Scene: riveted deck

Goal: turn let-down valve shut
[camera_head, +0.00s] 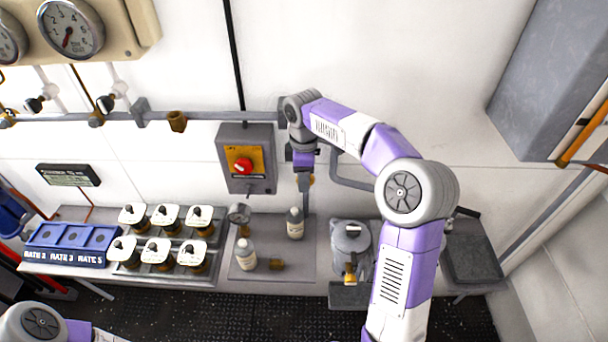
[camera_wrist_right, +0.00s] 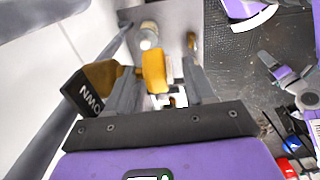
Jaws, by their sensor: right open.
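The let-down valve shows in the right wrist view as a yellow handle (camera_wrist_right: 154,70) on a brass body (camera_wrist_right: 100,74), beside a dark plate with partly hidden lettering. In the head view only a small brass-yellow bit (camera_head: 311,180) shows beside my gripper; the arm hides most of the valve. My right gripper (camera_head: 304,186) points down in front of the wall pipe. In the wrist view the right gripper (camera_wrist_right: 160,80) is open, its grey fingers on either side of the yellow handle. Contact cannot be told. My left gripper is not in view.
A grey box with a red knob (camera_head: 243,166) hangs left of the gripper. Below are white bottles (camera_head: 246,254), a grey pot (camera_head: 350,240) and several white-topped jars (camera_head: 165,215). A vertical pipe runs close to the gripper. A grey cabinet (camera_head: 550,80) is at upper right.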

